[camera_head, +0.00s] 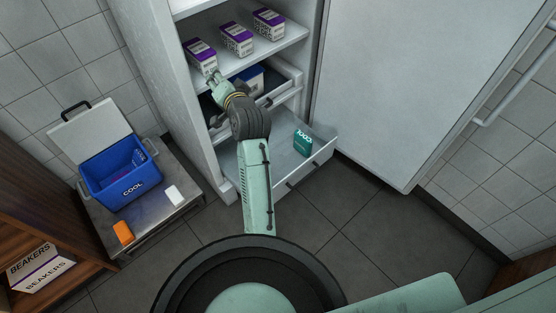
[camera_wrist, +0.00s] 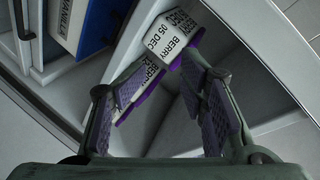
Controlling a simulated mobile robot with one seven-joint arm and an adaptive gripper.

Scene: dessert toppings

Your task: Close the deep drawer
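The deep drawer (camera_head: 318,165) is the lowest one in the open white cabinet and stands pulled out. A teal pack marked COOL (camera_head: 303,143) lies in it. A shallower drawer (camera_head: 279,93) above it is also pulled out and holds a blue box (camera_head: 250,80). My gripper (camera_head: 214,80) is at the left, near the shelf edge above the drawers, with my arm passing over the deep drawer's left part. The deep drawer's handle is not clearly visible in the wrist view.
Several white-and-purple boxes (camera_head: 237,39) stand on the shelf above. The cabinet door (camera_head: 400,80) is swung open to the right. A blue cooler (camera_head: 120,172) stands on a low table at the left, with orange (camera_head: 123,232) and white (camera_head: 174,196) items beside it. Floor in front is clear.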

